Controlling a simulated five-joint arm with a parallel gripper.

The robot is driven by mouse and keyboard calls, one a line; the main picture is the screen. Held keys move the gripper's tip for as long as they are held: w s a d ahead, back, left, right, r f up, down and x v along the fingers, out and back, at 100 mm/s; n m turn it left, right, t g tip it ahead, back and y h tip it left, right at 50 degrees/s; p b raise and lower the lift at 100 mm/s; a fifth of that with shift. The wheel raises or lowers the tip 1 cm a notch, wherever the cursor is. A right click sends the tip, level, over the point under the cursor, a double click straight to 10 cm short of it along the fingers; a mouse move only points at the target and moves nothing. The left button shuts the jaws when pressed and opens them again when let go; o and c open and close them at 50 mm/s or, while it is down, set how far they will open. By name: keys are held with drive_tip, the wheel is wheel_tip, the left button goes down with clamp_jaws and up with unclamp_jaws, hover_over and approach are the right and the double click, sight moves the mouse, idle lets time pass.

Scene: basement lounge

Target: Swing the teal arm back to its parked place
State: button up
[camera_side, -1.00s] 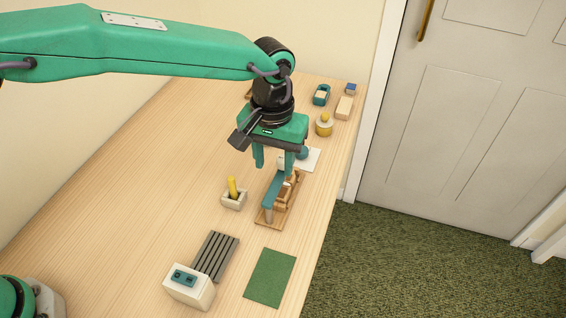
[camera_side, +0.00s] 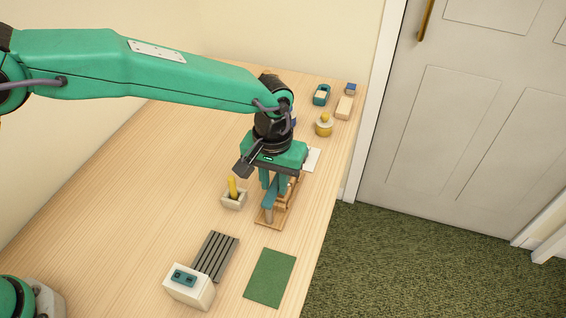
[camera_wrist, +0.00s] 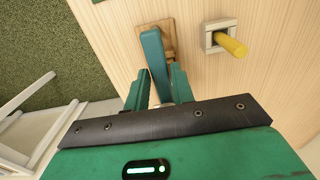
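The teal arm (camera_side: 271,198) is a flat bar on a wooden stand with a flat base (camera_side: 277,222). In the wrist view the teal arm (camera_wrist: 155,58) runs from the wooden stand (camera_wrist: 168,34) down toward my gripper (camera_wrist: 159,84). In the side view my gripper (camera_side: 276,184) points down over the far part of the stand. Its two green fingers are apart, one on each side of the teal arm's near end in the wrist view. It looks open; whether either finger touches the arm is unclear. The gripper hides the rear of the stand.
A cream holder (camera_side: 233,202) with a yellow stick (camera_side: 232,187) stands close left of the stand. A ribbed grey rack (camera_side: 215,256), a white box (camera_side: 190,290) and a green mat (camera_side: 270,278) lie nearer. The table's left side is clear.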

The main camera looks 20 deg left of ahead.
clamp_jaws()
drive_tip(key=shift+d+m, duration=0.15)
drive_tip(key=shift+m, duration=0.25)
drive_tip(key=m, duration=0.1)
drive_tip(key=d+m, duration=0.1)
drive_tip(key=m, duration=0.1)
drive_tip(key=shift+s, duration=0.1)
drive_tip(key=s+m, duration=0.1)
drive_tip(key=m, duration=0.3)
drive_tip(key=s+d+m, duration=0.1)
drive_tip(key=m, duration=0.4)
drive_tip(key=s+d+m, duration=0.1)
drive_tip(key=m, duration=0.4)
drive_tip(key=shift+s+d+r, duration=0.1)
drive_tip(key=shift+o, duration=2.4)
unclamp_jaws()
